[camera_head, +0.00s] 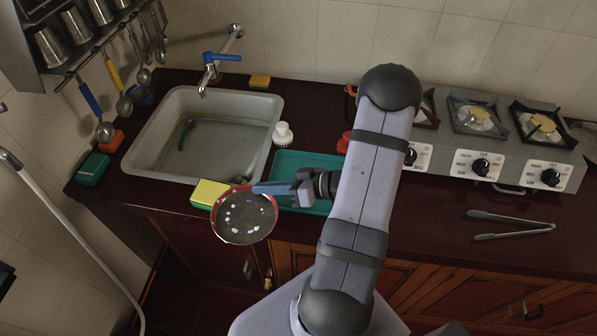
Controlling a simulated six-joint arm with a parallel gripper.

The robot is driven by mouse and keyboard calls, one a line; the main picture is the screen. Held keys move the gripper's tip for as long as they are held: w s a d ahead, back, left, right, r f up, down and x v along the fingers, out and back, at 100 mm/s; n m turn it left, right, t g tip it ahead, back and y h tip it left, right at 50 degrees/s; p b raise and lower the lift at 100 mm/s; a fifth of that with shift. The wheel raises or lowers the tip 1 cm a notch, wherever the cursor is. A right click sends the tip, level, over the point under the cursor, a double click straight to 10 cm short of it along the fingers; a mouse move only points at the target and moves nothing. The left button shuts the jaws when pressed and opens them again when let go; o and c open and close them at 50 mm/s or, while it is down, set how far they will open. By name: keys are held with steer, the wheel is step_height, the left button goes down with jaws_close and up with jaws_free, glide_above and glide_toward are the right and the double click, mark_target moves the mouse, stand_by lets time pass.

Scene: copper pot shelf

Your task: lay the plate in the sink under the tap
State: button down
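The plate (243,218) is round and dark with a red rim, and small bright spots show on its face. It is in the air over the counter's front edge, in front of the sink. My gripper (262,188) is shut on the plate's upper right edge; the far finger is partly hidden. The pale sink (273,110) is set in the counter behind and left of the gripper. A green thing and a greyish thing lie inside it. The tap (212,62), with a blue handle, comes from the wall over the back of the sink.
A yellow sponge (206,192) lies at the sink's front edge, next to the plate. A white brush (283,134) stands at the sink's right edge. A teal tray (286,163) lies beside it, partly behind my arm. The stove (485,165) and tongs (511,225) are right.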

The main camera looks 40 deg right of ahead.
steer(key=s+d+r+m+t+h, duration=0.1)
steer(key=d+m+h, duration=0.4)
steer(key=d, duration=0.5)
steer(key=s+d+r+m+t+h, duration=0.2)
steer(key=d+m+h, duration=0.4)
steer(key=d+h, duration=0.2)
steer(key=shift+s+d+r, duration=0.2)
steer(key=shift+d+r, duration=0.2)
steer(key=shift+d, duration=0.75)
steer(key=shift+f+p, duration=0.6)
steer(key=shift+f, duration=4.2)
steer(key=c, duration=2)
jaws_free()
